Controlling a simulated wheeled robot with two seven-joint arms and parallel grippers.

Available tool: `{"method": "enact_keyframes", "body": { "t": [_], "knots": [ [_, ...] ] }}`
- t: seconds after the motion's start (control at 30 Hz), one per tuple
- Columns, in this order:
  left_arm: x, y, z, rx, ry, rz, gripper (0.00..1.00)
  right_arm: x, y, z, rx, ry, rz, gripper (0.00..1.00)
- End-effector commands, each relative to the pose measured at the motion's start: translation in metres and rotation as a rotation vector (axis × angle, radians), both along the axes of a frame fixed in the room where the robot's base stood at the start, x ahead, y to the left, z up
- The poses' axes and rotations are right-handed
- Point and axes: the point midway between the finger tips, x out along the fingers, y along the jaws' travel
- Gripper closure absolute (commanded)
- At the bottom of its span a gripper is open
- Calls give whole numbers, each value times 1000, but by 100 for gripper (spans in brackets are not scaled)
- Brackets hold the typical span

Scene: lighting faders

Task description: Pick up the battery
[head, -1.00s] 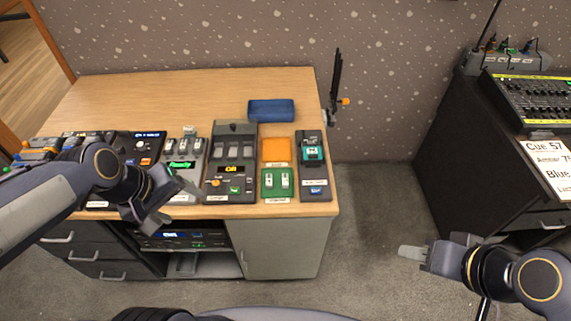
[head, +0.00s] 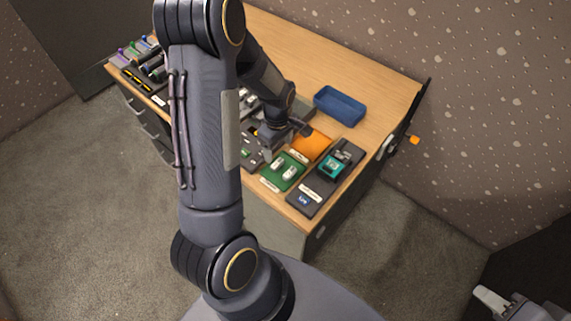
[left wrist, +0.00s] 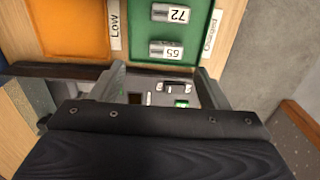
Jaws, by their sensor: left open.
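Two small pale batteries (head: 289,173) lie side by side on the green tray (head: 268,180). In the left wrist view, one battery (left wrist: 171,13) and the other battery (left wrist: 171,49) carry white number labels, on the green tray labelled Charged. I cannot tell which one is meant. A teal block (head: 334,166) sits in a dark device to the right. My left gripper (head: 287,141) is open beside the green and orange trays. In the left wrist view its fingers (left wrist: 160,78) are apart, with a dark device behind them and nothing held. My right gripper (head: 485,297) shows only partly at lower right.
The orange tray (head: 318,144), labelled Low, lies beside the green one. A blue open bin (head: 340,105) stands behind them. The dark device (head: 311,190) is near the table's right edge. My left arm hides much of the table's left part. The back of the wooden table (head: 290,55) is clear.

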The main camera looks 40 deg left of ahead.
Motion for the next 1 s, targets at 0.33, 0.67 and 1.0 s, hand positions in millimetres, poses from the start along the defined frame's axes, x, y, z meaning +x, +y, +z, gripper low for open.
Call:
{"method": "enact_keyframes", "body": {
  "t": [0.33, 0.67, 1.0],
  "knots": [
    [-11, -1, -45, -3, 6, -3, 31, 0, 0, 12, 0, 0, 0, 64],
    [-9, -1, -65, -2, -1, -3, 31, 0, 0, 12, 0, 0, 0, 64],
    [-9, -1, -65, -2, -1, -4, 64, 0, 0, 12, 0, 0, 0, 64]
  ]
}}
